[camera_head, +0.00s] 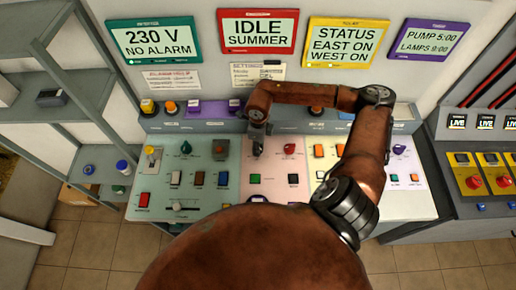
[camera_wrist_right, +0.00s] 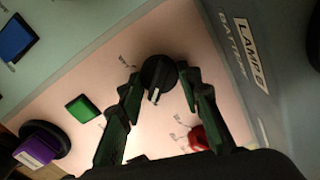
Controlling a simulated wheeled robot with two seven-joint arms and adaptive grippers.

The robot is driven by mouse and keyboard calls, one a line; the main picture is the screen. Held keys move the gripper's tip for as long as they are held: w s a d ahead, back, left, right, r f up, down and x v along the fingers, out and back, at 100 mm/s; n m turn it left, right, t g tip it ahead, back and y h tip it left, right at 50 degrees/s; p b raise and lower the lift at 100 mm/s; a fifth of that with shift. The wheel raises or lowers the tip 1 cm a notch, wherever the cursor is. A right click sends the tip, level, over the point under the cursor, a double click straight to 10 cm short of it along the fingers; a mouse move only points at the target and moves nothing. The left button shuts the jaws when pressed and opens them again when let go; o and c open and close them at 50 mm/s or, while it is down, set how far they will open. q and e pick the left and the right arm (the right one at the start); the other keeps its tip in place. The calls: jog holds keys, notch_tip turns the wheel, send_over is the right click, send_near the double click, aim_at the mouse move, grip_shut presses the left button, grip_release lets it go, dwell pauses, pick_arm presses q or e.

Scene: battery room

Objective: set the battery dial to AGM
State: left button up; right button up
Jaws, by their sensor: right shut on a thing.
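The battery dial (camera_wrist_right: 157,74) is a round black knob with a white pointer mark on the pink panel. In the right wrist view it sits between my right gripper's fingers (camera_wrist_right: 160,84), which are closed on its two sides. The pointer mark faces down toward the gripper in that view. Small labels stand around the dial, too small to read. In the head view my right gripper (camera_head: 258,143) reaches down onto the upper part of the pink panel (camera_head: 272,186), and the dial is mostly hidden there. My left gripper is not in view.
A red knob (camera_head: 290,148) is close by on the right, with a green button (camera_head: 255,178) below. A settings note (camera_head: 258,75) hangs behind. Shelves (camera_head: 60,95) stand left, a yellow-switch cabinet (camera_head: 485,170) right.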

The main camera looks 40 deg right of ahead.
jog(key=shift+w+d+n+b, duration=0.1)
jog(key=shift+n+b, duration=0.25)
jog(key=shift+n, duration=0.15)
jog(key=shift+r, duration=0.15)
jog(key=o, duration=1.2)
jog(key=shift+c, duration=0.2)
notch_tip(320, 180, up, 12)
